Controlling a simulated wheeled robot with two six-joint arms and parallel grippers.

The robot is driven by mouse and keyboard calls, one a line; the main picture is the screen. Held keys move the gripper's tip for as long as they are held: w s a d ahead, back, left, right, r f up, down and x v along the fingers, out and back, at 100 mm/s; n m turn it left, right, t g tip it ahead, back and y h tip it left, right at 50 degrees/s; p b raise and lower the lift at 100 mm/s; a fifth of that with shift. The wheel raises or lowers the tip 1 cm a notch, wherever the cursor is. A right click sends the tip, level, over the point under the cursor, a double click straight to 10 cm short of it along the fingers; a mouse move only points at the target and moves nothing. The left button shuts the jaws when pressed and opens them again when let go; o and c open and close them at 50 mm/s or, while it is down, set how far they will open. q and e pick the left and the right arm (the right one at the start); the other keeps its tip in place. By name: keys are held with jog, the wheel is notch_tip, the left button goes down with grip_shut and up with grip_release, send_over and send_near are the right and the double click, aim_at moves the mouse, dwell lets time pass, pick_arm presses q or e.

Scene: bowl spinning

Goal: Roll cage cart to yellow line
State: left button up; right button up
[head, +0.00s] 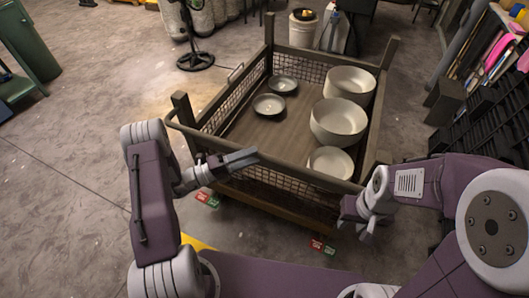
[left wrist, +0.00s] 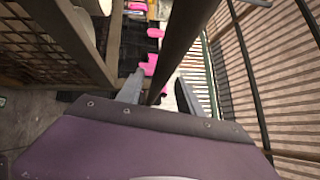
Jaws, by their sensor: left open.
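The cage cart (head: 255,118) stands in front of me, a brown frame with mesh sides and corner posts. Its flat deck carries several pale bowls. My left gripper (head: 232,160) is at the cart's near side, by the rail toward the left. In the left wrist view the left gripper's fingers (left wrist: 160,92) are apart, with a dark bar (left wrist: 183,40) running between them in the picture; contact cannot be told. My right gripper (head: 363,215) is by the cart's near right corner; its jaw state is unclear. A yellow strip (head: 197,243) shows on the floor near my base, partly hidden.
A dark rack (head: 488,115) stands close on the cart's right. A white bucket (head: 303,28) and a black-based stand (head: 195,60) are behind it. A green cabinet (head: 32,45) is at far left. The floor to the left is clear.

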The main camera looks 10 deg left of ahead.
pick_arm(q)
jog(key=x, duration=0.5)
jog(key=shift+d, duration=0.1)
grip_shut()
dwell(1.2)
